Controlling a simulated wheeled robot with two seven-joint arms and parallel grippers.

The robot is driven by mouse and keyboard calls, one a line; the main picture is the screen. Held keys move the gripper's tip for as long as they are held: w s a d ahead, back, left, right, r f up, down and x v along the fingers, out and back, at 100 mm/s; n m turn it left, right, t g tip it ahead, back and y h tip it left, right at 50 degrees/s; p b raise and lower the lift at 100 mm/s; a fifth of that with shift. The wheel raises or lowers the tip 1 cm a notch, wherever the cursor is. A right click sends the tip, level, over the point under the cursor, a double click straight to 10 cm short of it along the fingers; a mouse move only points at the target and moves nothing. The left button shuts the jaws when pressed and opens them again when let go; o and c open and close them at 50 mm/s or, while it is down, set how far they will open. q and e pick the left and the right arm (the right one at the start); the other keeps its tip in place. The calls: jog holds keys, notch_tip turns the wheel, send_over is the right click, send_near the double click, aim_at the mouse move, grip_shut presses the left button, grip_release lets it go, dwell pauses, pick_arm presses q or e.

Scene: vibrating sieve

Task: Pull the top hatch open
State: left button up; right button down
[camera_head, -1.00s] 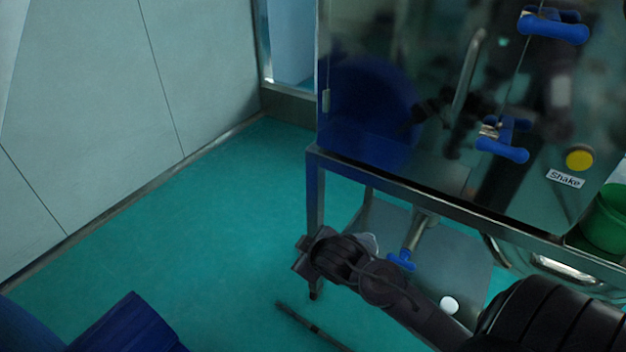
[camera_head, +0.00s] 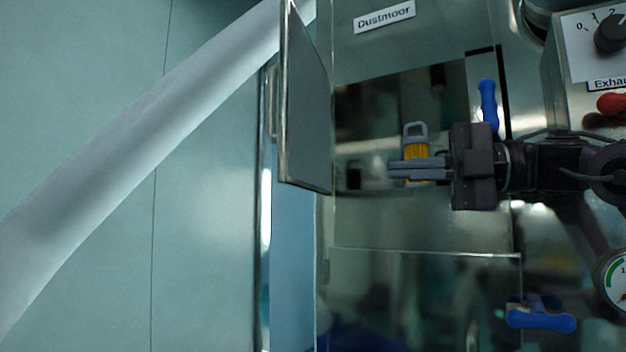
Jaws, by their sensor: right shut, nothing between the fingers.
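The top hatch (camera_head: 307,110) is a grey panel at the upper left of the machine. It stands swung outward at its left side, with a handle (camera_head: 272,102) on its far face. To its right is a dark reflective opening (camera_head: 365,125) in the machine front. My right gripper (camera_head: 391,170) comes in from the right, its fingers together and empty, pointing left in front of the opening and apart from the hatch. A yellow item with a grey loop (camera_head: 415,134) shows behind the fingers, partly hidden. A blue latch handle (camera_head: 488,104) is above my gripper. My left gripper is out of view.
A lower glass door (camera_head: 420,290) with a blue latch (camera_head: 540,318) is below. A control box with a knob (camera_head: 608,35) and a red button (camera_head: 612,103) is at the upper right, a gauge (camera_head: 615,280) at the right edge. A pale pipe (camera_head: 130,180) slants across the left.

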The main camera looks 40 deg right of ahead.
aim_at(290, 169)
jog(key=p+x, duration=0.2)
jog(key=x, duration=0.2)
jog(key=p+x, duration=0.2)
jog(key=x, duration=0.2)
jog(key=r+p+x, duration=0.1)
jog(key=p+x, duration=0.2)
jog(key=x, duration=0.1)
jog(key=shift+s+a, duration=0.3)
jog(key=shift+a, duration=0.15)
jog(key=shift+w+a+f, duration=0.15)
jog(key=shift+w+a, duration=0.25)
jog(key=shift+w, duration=0.1)
